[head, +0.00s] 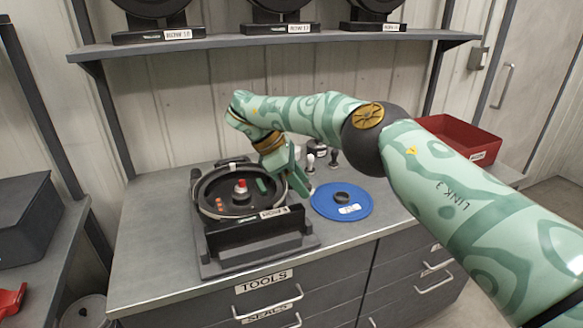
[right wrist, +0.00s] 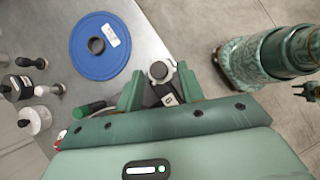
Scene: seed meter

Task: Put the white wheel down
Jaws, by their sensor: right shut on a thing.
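My right gripper (head: 298,182) hangs over the bench between the round black meter (head: 212,216) and the blue disc (head: 325,208). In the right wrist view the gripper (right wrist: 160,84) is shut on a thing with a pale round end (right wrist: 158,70). A dark part with a white label shows behind it. The gripper hides much of it, and I cannot tell whether this is the white wheel. A white round piece with a dark knob (right wrist: 32,121) stands on the bench at the left of the right wrist view, apart from the fingers.
Several small knobbed pieces stand behind the gripper, one of them dark (right wrist: 17,87). The blue disc carries a dark ring (head: 342,197). A red bin (head: 460,138) is at the back right. A shelf (head: 270,45) runs above. Bare bench (head: 150,235) lies left of the meter.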

